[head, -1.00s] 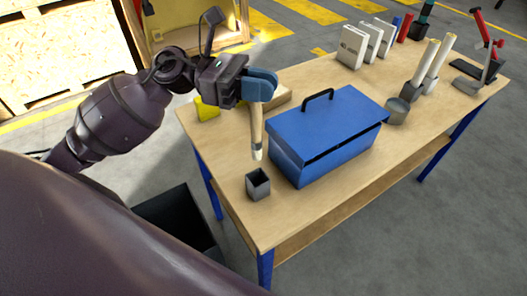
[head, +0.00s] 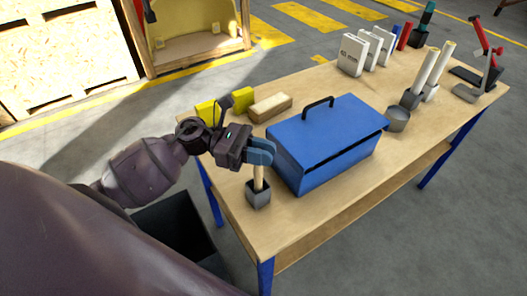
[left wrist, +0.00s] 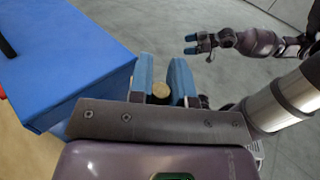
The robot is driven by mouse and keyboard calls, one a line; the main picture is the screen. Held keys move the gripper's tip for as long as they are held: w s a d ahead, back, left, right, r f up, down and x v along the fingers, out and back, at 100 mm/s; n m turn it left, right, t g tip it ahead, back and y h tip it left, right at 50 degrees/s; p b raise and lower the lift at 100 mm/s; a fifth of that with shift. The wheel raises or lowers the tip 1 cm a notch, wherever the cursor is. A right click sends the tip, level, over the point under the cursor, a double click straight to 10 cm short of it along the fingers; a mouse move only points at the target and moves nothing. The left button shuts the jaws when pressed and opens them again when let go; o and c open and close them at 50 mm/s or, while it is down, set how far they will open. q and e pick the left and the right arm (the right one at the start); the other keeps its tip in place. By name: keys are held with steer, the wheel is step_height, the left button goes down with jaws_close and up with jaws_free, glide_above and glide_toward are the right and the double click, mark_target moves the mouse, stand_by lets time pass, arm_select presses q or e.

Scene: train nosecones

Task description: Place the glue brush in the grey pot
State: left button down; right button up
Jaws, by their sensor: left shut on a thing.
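The glue brush (head: 259,175) has a pale wooden handle and stands nearly upright. Its lower end is inside the mouth of the small square grey pot (head: 258,197), and its bristles are hidden there. My left gripper (head: 260,153) is shut on the handle's upper part, just above the pot. In the left wrist view the round end of the brush handle (left wrist: 161,91) shows between the blue fingers of my left gripper (left wrist: 164,85). My right gripper (left wrist: 190,44) shows far off in that view, its blue fingers apart and empty.
A blue toolbox (head: 325,145) stands close to the right of the pot. Yellow blocks (head: 243,98) and a wooden block (head: 270,107) lie behind. A round grey tin (head: 398,118) and white boxes (head: 352,55) stand farther back. The table's front right is clear.

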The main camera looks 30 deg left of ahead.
arm_select(q)
steer(key=shift+f, duration=0.25)
arm_select(e)
steer(key=shift+s+d+f, duration=0.1)
steer(key=shift+s+f, duration=0.35)
steer(key=shift+f, duration=0.1)
arm_select(q)
steer(key=c, duration=1.1)
jaws_free()
steer(key=shift+o, duration=0.2)
steer(key=shift+a, duration=0.3)
steer(key=s+a+b, duration=0.2)
steer(key=a+b, duration=0.1)
steer(key=a, duration=0.8)
steer(key=shift+a+r, duration=0.15)
arm_select(e)
steer(key=shift+w+f, duration=0.15)
steer(key=shift+f, duration=0.45)
steer(key=shift+w+f, duration=0.15)
steer(key=shift+f, duration=0.45)
arm_select(q)
steer(key=shift+s, duration=0.1)
